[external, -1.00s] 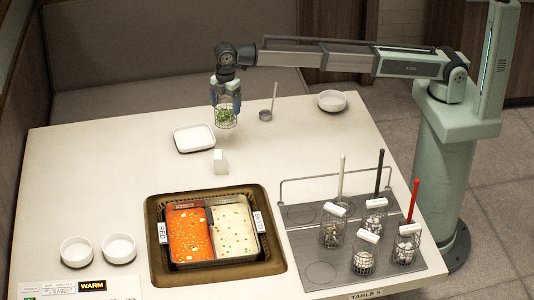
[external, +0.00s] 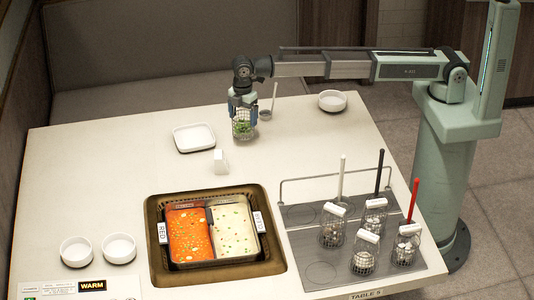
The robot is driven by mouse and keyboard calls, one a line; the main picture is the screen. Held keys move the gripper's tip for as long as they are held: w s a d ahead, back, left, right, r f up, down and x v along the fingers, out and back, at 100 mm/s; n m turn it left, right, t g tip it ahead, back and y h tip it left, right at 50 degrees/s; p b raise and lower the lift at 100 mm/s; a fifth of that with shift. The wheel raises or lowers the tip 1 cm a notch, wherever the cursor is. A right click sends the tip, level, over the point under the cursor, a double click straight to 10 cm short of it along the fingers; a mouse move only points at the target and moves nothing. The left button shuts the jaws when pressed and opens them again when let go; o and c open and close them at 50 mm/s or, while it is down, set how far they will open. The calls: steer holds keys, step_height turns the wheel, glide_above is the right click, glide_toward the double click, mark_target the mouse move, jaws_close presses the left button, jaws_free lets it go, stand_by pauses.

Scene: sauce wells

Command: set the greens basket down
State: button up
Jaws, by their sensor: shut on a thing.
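The greens basket (external: 243,128) is a small wire-mesh cylinder with green leaves inside. It is upright below my gripper (external: 242,112), which is shut on its upper part. The basket is over the far part of the white table, right of the square white dish. I cannot tell whether its bottom touches the table or hangs just above it. The fingers partly hide the basket's top.
The two-sided soup pot (external: 212,262) is nearer. A grey rack mat (external: 322,250) holds several baskets and has empty ringed places.

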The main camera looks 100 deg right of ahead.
steer(key=shift+f, duration=1.85)
steer(key=shift+f, duration=0.15)
steer(key=o, duration=1)
step_height(320, 180, up, 12)
steer(key=shift+r, duration=0.15)
